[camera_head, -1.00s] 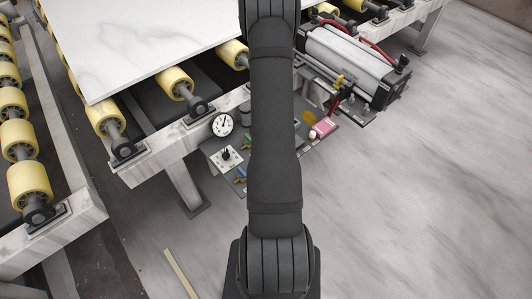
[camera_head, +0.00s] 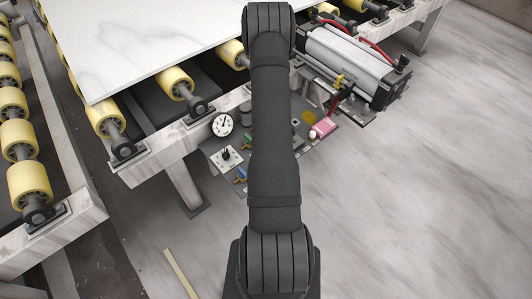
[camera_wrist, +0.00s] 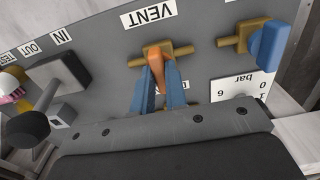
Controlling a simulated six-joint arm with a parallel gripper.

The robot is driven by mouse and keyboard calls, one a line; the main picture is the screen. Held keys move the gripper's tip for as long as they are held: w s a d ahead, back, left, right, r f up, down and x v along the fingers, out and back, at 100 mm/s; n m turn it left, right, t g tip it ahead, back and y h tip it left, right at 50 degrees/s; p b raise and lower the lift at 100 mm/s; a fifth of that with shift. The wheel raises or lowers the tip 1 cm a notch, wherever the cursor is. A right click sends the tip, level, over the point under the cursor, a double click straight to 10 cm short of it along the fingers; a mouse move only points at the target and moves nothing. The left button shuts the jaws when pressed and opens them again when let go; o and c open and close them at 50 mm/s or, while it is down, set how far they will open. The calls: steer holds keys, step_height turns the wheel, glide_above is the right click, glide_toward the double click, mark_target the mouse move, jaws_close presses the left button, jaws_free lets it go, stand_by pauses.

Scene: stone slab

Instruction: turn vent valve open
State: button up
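The vent valve has a brass body (camera_wrist: 180,51) below the VENT label (camera_wrist: 148,14) in the wrist view. Its orange lever (camera_wrist: 157,68) points toward my wrist. The two blue fingers of my gripper (camera_wrist: 160,88) stand on either side of the lever, close against it, with the lever between them. They look shut on it, though the lower part of the lever is partly hidden. In the head view my arm hides the vent valve and my gripper.
A second brass valve with a blue handle (camera_wrist: 268,45) is close at right. A white bar dial (camera_wrist: 243,86) lies below it. A dark knob (camera_wrist: 26,127) on a lever stands at left. In the head view, a white slab (camera_head: 150,38) rests on yellow rollers beside the panel.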

jaws_close()
steer(key=m, duration=0.3)
steer(key=shift+m, duration=0.4)
steer(key=m, duration=1)
steer(key=shift+m, duration=2.1)
steer(key=o, duration=0.6)
jaws_free()
